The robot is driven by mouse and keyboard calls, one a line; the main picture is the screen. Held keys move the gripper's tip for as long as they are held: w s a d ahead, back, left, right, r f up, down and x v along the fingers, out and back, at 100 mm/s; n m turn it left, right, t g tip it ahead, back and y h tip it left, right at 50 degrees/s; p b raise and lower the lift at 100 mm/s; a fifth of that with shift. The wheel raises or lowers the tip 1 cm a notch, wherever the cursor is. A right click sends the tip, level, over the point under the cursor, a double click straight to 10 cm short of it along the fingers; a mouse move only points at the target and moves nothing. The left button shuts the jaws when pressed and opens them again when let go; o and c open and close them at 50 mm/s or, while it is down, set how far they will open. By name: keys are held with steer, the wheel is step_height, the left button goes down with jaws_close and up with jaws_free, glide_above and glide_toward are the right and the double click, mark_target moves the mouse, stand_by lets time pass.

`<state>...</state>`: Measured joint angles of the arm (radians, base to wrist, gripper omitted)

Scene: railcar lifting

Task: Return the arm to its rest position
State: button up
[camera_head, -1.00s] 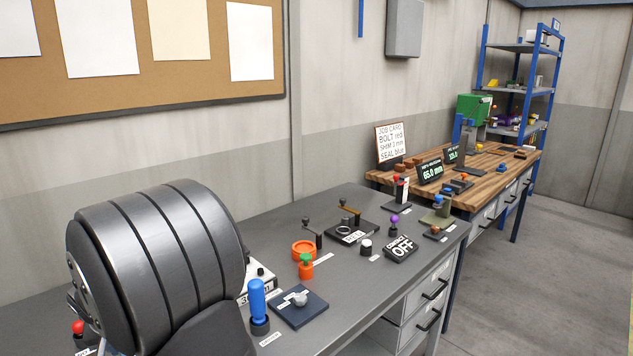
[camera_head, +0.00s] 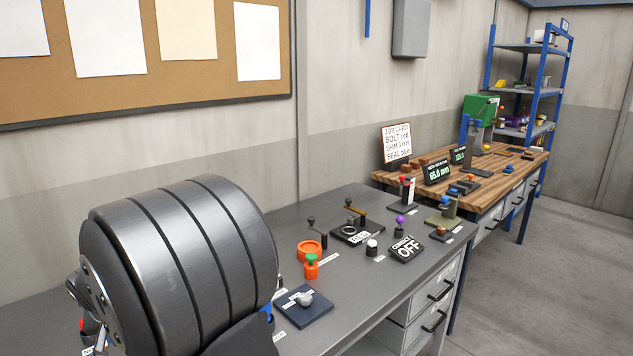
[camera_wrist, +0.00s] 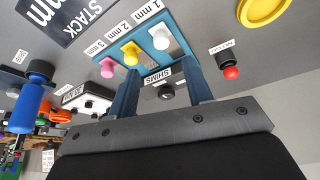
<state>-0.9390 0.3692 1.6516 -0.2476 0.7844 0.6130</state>
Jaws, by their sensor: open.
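My gripper (camera_wrist: 162,66) shows in the wrist view with its two dark blue fingers apart and nothing between them. Beyond the fingertips is a blue shim plate (camera_wrist: 151,62) with pink (camera_wrist: 107,68), yellow (camera_wrist: 131,52) and white (camera_wrist: 160,38) knobs, labelled 3 mm, 2 mm and 1 mm. I cannot tell the exact gap between fingers and plate. In the head view a large dark rounded part of my arm (camera_head: 180,260) fills the lower left, over the grey bench (camera_head: 335,225). My fingers do not show clearly there.
A red-topped knob (camera_wrist: 231,73) and a blue upright handle (camera_wrist: 30,95) flank the fingers. A wooden bench (camera_head: 482,181) lies beyond.

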steer(key=x, duration=0.9)
steer(key=shift+w+a+f, duration=0.1)
steer(key=shift+f, duration=0.25)
steer(key=w+a, duration=0.3)
steer(key=shift+w+a+r, duration=0.15)
steer(key=shift+a, duration=0.05)
steer(key=v, duration=1.7)
steer(key=w+d+r+m+g+y, duration=0.2)
steer(key=d+r+m, duration=0.3)
steer(key=m, duration=0.8)
steer(key=shift+w+d+m+g, duration=0.3)
steer(key=shift+w+d+g, duration=0.1)
steer(key=shift+w+d, duration=0.35)
steer(key=shift+o, duration=0.4)
steer(key=shift+w+a, duration=0.1)
